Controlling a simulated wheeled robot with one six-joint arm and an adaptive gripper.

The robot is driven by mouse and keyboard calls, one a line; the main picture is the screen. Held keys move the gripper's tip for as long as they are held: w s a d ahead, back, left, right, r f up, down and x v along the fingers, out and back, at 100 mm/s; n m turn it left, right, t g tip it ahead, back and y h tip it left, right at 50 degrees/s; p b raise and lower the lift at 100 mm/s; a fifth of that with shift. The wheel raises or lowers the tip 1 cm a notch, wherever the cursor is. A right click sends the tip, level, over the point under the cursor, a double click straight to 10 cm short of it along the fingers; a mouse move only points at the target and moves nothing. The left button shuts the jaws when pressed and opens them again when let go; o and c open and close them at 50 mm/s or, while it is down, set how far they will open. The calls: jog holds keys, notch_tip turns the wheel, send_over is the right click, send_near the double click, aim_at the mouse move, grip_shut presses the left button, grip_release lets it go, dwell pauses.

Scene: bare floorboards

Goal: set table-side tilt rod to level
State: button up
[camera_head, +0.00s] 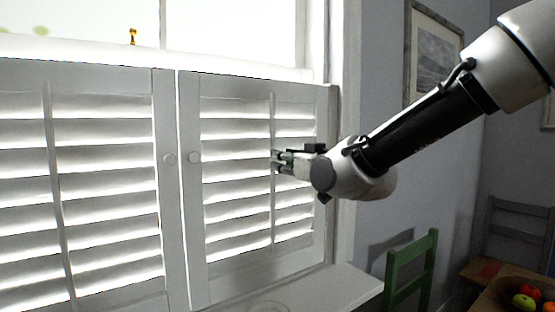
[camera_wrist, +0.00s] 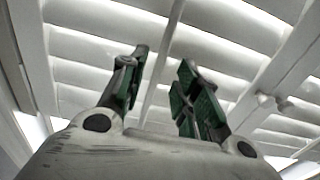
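The table-side tilt rod (camera_head: 273,205) is the thin upright bar on the right shutter panel (camera_head: 300,98), the panel nearer the table. The slats (camera_head: 235,196) behind it look tilted, with bright bands between them. In the wrist view the rod (camera_wrist: 164,62) runs between my two green-padded fingers. My gripper (camera_head: 277,160) is open at about mid-height of the rod, its fingertips at or very near it. The wrist view also shows my gripper (camera_wrist: 158,88) with a wide gap; I cannot tell whether either finger touches the rod.
The left shutter panel has its own rod (camera_head: 54,170). Two round knobs, left (camera_head: 169,158) and right (camera_head: 194,157), flank the middle seam. A sill (camera_head: 345,286) juts out below. A green chair (camera_head: 432,262) and a table (camera_head: 478,270) with a fruit bowl stand at right.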

send_over(272, 186)
jog(key=shift+w+d, duration=0.1)
jog(key=shift+w, duration=0.35)
jog(key=shift+f, duration=0.15)
grip_shut()
